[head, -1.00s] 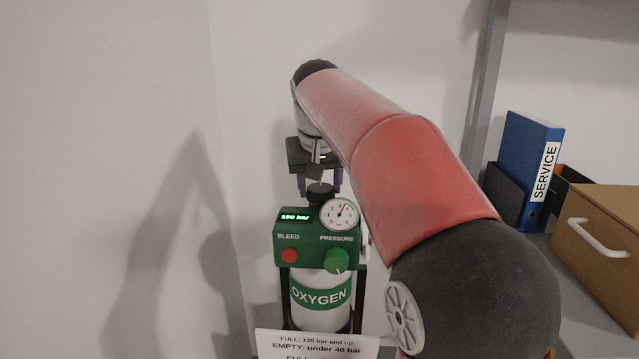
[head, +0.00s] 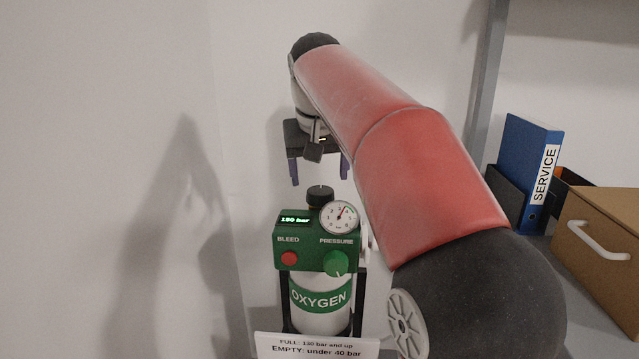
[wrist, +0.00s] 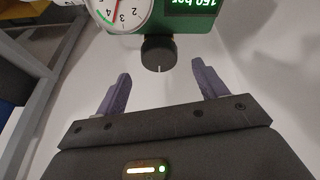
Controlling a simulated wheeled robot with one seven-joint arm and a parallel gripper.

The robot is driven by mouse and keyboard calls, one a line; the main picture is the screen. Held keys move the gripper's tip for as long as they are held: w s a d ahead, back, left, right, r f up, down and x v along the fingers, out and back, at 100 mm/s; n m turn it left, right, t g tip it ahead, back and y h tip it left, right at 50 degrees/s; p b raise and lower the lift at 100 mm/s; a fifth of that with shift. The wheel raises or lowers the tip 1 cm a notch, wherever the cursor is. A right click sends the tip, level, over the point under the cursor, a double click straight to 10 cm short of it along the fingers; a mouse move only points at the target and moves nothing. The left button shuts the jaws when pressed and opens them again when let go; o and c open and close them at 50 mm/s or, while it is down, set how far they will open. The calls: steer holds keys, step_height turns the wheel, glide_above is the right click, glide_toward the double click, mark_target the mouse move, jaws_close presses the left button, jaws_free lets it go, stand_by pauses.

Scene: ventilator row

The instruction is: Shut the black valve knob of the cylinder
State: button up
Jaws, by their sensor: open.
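The black valve knob (head: 320,196) sits on top of the green head (head: 316,240) of the white oxygen cylinder (head: 318,318). In the wrist view the knob (wrist: 158,54) shows a short white line and lies ahead of and between the fingertips. My gripper (head: 320,172) is open and empty, just above the knob in the head view; its two purple fingers also show in the wrist view (wrist: 160,78). The fingers do not touch the knob.
The green head carries a red bleed button (head: 290,258) and a green pressure knob (head: 336,263). A white sign (head: 316,346) stands in front. At the right are a blue service binder (head: 530,172) and a cardboard box (head: 603,250) on a shelf. A wall is close behind.

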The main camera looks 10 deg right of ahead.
steer(key=v, duration=0.3)
steer(key=shift+s+r, duration=0.1)
steer(key=shift+r, duration=0.15)
steer(key=shift+n+t+y, duration=0.3)
steer(key=shift+y, duration=0.1)
steer(key=s+f, duration=0.2)
steer(key=s, duration=0.2)
steer(key=s+d+f, duration=0.1)
steer(key=s+f, duration=0.2)
steer(key=s, duration=0.1)
steer(key=s+f, duration=0.2)
steer(key=s, duration=0.1)
steer(key=shift+s+d+f, duration=0.15)
steer(key=shift+s+f, duration=0.15)
steer(key=shift+s, duration=0.1)
steer(key=s+f, duration=1.3)
steer(key=f, duration=0.3)
steer(key=shift+s+t, duration=0.3)
